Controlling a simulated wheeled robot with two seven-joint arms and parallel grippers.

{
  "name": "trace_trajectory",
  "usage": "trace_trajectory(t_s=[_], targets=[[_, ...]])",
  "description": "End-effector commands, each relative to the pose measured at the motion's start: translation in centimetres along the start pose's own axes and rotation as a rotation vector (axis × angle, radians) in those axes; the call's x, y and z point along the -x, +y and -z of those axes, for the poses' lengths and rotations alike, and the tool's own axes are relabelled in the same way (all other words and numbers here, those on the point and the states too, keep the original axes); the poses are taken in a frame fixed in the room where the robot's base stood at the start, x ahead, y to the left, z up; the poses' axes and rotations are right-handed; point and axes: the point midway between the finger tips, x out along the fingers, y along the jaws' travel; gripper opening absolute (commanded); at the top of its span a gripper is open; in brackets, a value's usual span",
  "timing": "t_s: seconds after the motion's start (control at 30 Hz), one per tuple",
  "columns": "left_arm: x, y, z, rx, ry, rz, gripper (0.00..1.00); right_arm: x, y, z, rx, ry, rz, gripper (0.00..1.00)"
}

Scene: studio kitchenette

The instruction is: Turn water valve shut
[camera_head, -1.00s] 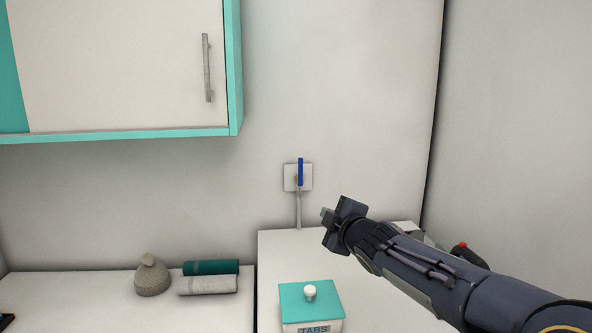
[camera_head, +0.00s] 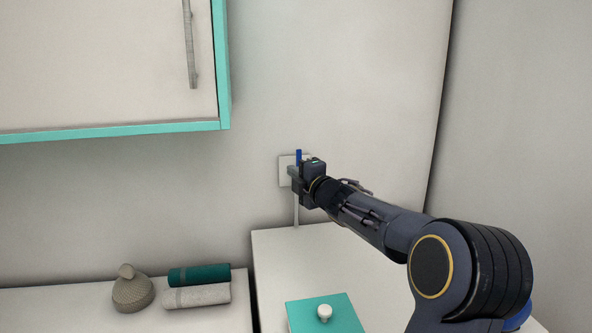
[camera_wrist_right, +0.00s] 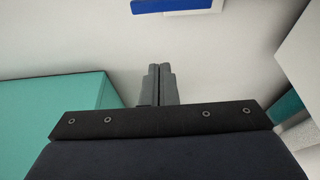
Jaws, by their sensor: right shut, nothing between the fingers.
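The water valve has a blue lever (camera_head: 298,156) that stands upright in front of a pale square wall plate (camera_head: 284,172). A thin pipe (camera_head: 296,212) runs down from it to the counter. My right gripper (camera_head: 292,172) is at the valve in the head view and covers the lever's lower part. In the right wrist view its two fingers (camera_wrist_right: 158,84) are together with nothing between them. A blue bar, the lever (camera_wrist_right: 180,5), crosses the top edge there, just beyond the fingertips with a small gap in the picture. Contact cannot be told. My left gripper is not in view.
A white counter (camera_head: 275,260) lies below the valve, with a teal-lidded box (camera_head: 340,313) at its front. A wall cabinet (camera_head: 110,70) hangs upper left.

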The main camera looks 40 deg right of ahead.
Motion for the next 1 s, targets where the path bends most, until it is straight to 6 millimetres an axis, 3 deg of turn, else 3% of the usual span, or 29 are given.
trace_trajectory(t_s=[0.33,0.43,0.6,1.0], targets=[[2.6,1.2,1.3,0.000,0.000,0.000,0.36,-7.6,0.2,0.1,-0.002,0.002,0.004,0.00],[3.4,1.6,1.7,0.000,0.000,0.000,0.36,-6.8,0.4,-1.8,0.001,-0.005,0.003,0.00],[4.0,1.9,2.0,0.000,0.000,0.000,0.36,-6.2,0.2,-3.3,-0.001,-0.001,0.002,0.00],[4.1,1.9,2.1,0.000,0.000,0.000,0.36,-6.0,0.0,-3.7,-0.001,0.001,0.001,0.00]])
